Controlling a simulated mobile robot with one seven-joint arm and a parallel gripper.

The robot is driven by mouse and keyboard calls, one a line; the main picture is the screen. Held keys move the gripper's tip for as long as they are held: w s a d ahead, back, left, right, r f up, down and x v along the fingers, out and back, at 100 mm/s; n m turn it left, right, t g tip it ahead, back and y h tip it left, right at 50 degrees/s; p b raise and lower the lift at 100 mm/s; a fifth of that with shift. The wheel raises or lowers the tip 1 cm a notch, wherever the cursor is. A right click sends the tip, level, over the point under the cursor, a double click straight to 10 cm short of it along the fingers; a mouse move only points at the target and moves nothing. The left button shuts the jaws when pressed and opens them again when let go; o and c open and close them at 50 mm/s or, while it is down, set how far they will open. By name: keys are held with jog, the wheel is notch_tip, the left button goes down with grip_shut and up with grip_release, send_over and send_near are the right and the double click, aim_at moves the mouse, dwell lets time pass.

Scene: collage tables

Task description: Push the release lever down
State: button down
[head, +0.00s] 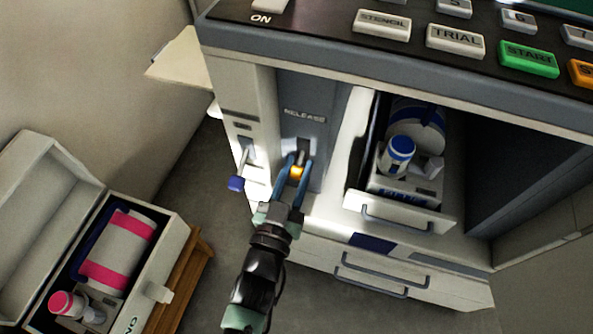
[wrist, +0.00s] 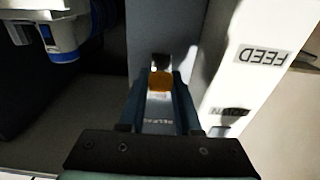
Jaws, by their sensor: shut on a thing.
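The release lever (head: 296,173) has an orange tip and sits on the grey panel under the word RELEASE. In the wrist view its orange tip (wrist: 161,81) shows between my fingers, below a dark slot. My gripper (head: 295,165) reaches the panel from below and is shut on the lever, one blue finger on each side. In the wrist view my gripper (wrist: 160,85) covers the panel around the lever's lower part. How far down the lever stands in its slot is hard to tell.
A blue-knobbed lever (head: 236,183) stands close left of my gripper. An open drawer (head: 400,212) with blue-capped bottles juts out on the right. Keys such as START (head: 529,59) line the top. An open white box (head: 160,262) with pink-labelled items is at the lower left.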

jog(key=shift+f, duration=0.1)
jog(key=c, duration=0.6)
grip_release()
jog(key=shift+s+a, duration=0.25)
jog(key=shift+s, duration=0.2)
jog(key=p+v, duration=0.2)
jog(key=v, duration=1)
jog(key=shift+d+f, duration=0.2)
jog(key=shift+f, duration=0.05)
